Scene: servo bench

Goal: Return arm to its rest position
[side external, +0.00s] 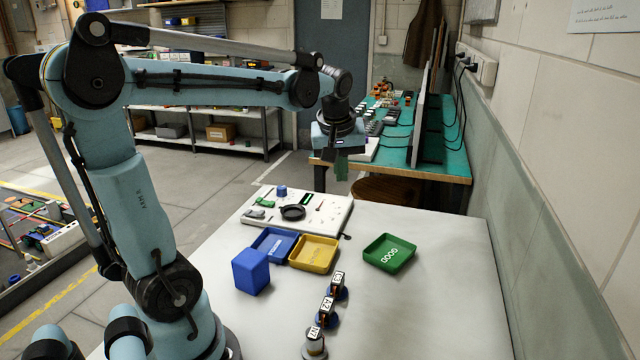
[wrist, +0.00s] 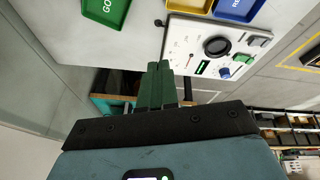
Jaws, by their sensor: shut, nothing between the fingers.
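My arm reaches out over the far end of the white table (side external: 440,290). My gripper (side external: 342,166) hangs above the table's far edge, with its green fingers pointing down. In the wrist view my gripper (wrist: 163,66) has its two green fingers together with nothing between them. Below and in front of it is the white test panel (side external: 330,215), which also shows in the wrist view (wrist: 182,50). The panel carries a round black dial (side external: 292,212), a small blue part and green parts. The gripper is apart from the panel.
A blue tray (side external: 262,240), a yellow tray (side external: 335,243) and a green tray marked GOOD (side external: 410,248) stand on the table. A blue block (side external: 250,272) and several labelled servos (side external: 327,312) stand nearer. A cluttered green bench (side external: 440,165) lies behind, a wall at right. The table's right side is clear.

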